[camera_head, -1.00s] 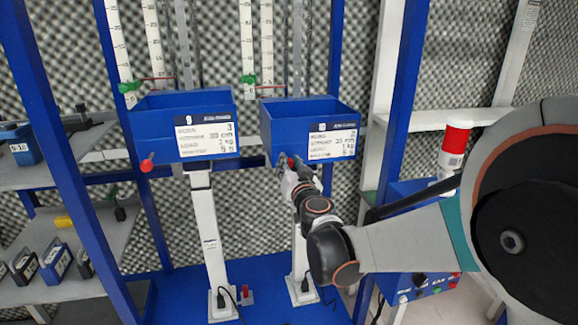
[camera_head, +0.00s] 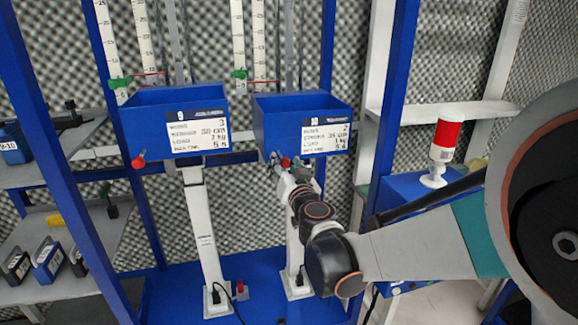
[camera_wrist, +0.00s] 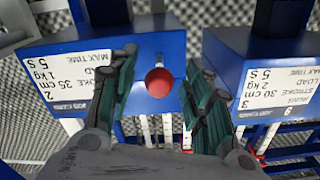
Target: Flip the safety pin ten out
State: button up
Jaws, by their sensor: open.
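The safety pin of box ten, a red round-ended pin (camera_head: 286,162), sits at the lower left of the right-hand blue box (camera_head: 262,135). In the wrist view the red pin (camera_wrist: 158,83) shows end-on against that blue box (camera_wrist: 150,45), between the fingers. My gripper (camera_head: 284,170) is at the box's lower left edge, and it also shows in the wrist view (camera_wrist: 160,65).
The left-hand blue box, number nine (camera_head: 150,110), has its own red pin (camera_head: 139,162). White posts stand below both boxes. Shelves with small boxes (camera_head: 45,258) are at the left.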

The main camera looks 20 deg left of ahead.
jog(key=v, duration=0.7)
jog(key=shift+s, duration=0.2)
jog(key=shift+d, duration=0.1)
